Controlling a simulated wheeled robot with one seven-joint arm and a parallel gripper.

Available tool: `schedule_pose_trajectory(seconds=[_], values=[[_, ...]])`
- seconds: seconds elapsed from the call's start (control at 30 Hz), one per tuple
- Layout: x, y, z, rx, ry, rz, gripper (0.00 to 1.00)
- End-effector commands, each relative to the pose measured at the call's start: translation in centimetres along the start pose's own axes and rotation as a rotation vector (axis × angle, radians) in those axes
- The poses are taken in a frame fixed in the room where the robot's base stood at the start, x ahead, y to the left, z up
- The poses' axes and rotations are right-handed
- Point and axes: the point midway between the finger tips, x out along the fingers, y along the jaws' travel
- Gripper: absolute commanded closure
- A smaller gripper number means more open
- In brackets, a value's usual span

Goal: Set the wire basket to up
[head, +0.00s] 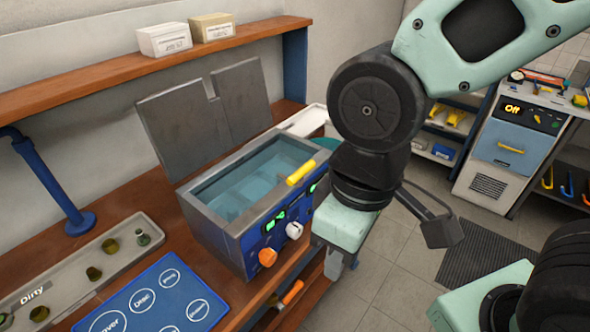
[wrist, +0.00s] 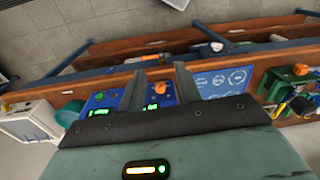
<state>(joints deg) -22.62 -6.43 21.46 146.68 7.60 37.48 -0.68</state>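A blue and grey bath (head: 240,215) stands on the wooden bench with its two grey lid flaps (head: 205,115) raised. Bluish liquid (head: 255,180) fills its tank. A yellow handle (head: 300,173) shows at the tank's right rim; it may belong to the wire basket, whose mesh I cannot make out. The bath's front has an orange knob (head: 267,257), a white knob (head: 293,230) and green lights. My gripper (wrist: 160,78) has its two grey fingers apart, with nothing held between them. In the head view it hangs right of the bath, its fingertips mostly hidden.
A tray marked Dirty (head: 65,285) with several small parts and a blue labelled mat (head: 150,300) lie left of the bath. A shelf (head: 120,75) with two boxes runs behind.

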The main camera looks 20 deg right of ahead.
Motion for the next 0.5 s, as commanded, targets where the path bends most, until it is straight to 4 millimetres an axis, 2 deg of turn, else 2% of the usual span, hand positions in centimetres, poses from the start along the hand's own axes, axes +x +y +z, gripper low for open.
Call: schedule_pose_trajectory(seconds=[0.17, 0.27, 0.37, 0.5], values=[[-0.9, 0.1, -1.3, 0.079, -0.011, -0.006, 0.67], [-2.7, 0.6, -3.9, 0.251, -0.033, -0.013, 0.67], [-5.1, 1.8, -7.4, 0.505, -0.069, -0.007, 0.67], [-8.3, 4.4, -12.1, 0.900, -0.120, 0.037, 0.67]])
